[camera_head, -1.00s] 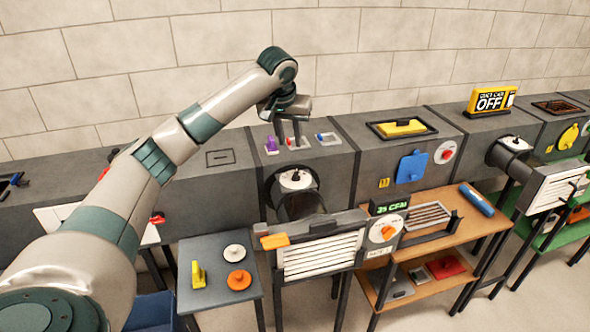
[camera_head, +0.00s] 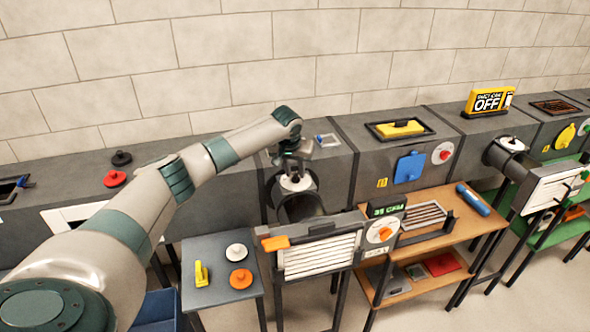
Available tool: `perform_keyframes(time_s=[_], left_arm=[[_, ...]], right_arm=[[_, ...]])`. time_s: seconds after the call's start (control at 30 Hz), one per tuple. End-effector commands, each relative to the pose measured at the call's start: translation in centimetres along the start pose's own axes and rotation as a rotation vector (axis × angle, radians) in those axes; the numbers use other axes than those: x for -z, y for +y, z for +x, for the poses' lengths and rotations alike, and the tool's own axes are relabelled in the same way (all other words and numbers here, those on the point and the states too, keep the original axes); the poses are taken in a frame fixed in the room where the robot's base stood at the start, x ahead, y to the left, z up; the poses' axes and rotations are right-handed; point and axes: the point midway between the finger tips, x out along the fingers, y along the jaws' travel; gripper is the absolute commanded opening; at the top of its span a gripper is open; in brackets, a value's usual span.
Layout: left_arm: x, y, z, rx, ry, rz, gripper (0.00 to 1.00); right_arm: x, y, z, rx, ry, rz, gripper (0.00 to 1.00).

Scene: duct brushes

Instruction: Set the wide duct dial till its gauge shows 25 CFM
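A white round dial (camera_head: 297,184) with a dark knob sits on top of the round duct pipe in the middle. My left gripper (camera_head: 292,173) points down right at this dial and partly covers it. Its fingers are at the knob, but I cannot tell whether they touch or grip it. A small dark gauge (camera_head: 386,210) with green figures stands to the right; it ends in CFM, but the number is too small to read surely. A white dial with an orange centre (camera_head: 380,231) is just below the gauge. My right gripper is not in view.
A louvred vent (camera_head: 320,255) with an orange tab (camera_head: 275,243) stands in front of the pipe. A small grey table (camera_head: 222,290) holds a yellow piece and two round discs. A wooden shelf (camera_head: 450,235) is at the right. The grey duct runs along the wall.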

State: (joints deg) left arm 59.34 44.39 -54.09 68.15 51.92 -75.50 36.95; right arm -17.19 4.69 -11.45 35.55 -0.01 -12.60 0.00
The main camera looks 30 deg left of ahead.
Motion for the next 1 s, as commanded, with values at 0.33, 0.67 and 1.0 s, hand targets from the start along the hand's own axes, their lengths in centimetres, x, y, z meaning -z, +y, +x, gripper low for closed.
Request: perform_keyframes(time_s=[0.33, 0.67, 1.0], left_arm=[[-0.03, -0.03, 1.12, 0.001, 0.001, 0.001, 0.28], [-0.02, -0.03, 1.08, 0.001, 0.001, 0.000, 0.00], [0.07, 0.03, 0.91, 0.013, 0.001, -0.029, 0.00]], right_arm=[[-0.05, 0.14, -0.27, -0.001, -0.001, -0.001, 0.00], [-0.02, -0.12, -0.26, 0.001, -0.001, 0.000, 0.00], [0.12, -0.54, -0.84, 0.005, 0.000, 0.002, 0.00]])
